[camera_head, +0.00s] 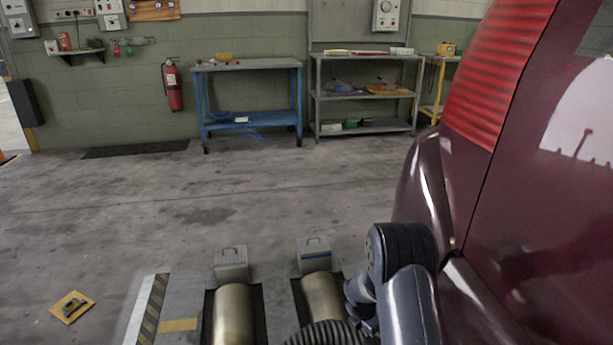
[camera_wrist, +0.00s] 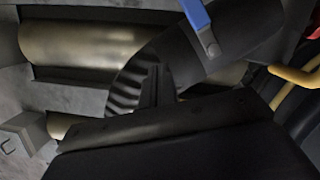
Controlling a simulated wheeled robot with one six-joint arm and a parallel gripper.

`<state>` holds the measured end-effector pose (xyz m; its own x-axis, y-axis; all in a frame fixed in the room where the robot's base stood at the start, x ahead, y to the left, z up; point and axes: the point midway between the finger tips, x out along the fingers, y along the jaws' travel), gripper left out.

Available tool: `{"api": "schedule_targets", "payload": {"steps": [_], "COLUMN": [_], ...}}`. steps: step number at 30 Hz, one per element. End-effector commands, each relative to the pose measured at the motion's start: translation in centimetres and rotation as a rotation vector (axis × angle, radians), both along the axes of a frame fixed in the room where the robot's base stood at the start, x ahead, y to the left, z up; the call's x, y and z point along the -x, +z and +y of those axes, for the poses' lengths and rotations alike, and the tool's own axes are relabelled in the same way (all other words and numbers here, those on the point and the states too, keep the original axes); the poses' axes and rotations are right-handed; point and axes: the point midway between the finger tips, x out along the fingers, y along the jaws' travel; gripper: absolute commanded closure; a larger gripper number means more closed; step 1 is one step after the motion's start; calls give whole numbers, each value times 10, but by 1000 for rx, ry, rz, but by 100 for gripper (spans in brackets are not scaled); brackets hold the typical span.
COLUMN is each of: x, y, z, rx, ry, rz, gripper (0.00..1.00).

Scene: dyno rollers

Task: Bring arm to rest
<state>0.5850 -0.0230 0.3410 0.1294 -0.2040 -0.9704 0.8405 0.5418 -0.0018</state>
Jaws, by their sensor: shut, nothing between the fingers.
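My arm (camera_head: 400,275) shows at the lower right of the head view, folded close beside the dark red car (camera_head: 560,170). My gripper's fingertips are not clear in the head view. In the wrist view my gripper (camera_wrist: 160,95) seems to be the dark form at the lower middle, shut and with nothing held. A black ribbed hose (camera_head: 325,334) lies by the arm at the bottom edge; a ribbed black piece (camera_wrist: 130,92) also shows close up in the wrist view.
Two metal rollers, left (camera_head: 234,315) and right (camera_head: 323,298), lie in the floor, each with a grey block behind it. A yellow plate (camera_head: 72,307) lies at left. A blue bench (camera_head: 250,120) and grey shelf (camera_head: 365,95) stand by the back wall. The floor between is clear.

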Motion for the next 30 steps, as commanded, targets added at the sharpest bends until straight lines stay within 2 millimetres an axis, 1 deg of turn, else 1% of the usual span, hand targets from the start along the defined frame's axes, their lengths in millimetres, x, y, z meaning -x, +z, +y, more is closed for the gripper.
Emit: {"api": "schedule_targets", "payload": {"steps": [3, 11, 19, 21, 24, 30], "x": [5, 18, 31, 38, 44, 48], "y": [0, -3, -2, 4, 3, 2], "z": [4, 13, 17, 23, 29, 32], "rx": [0, 0, 0, 0, -1, 0], "ry": [100, 300, 289, 292, 291, 288], "rz": [-2, -3, -3, 2, 0, -2], "gripper": [100, 100, 100, 100, 100, 100]}}
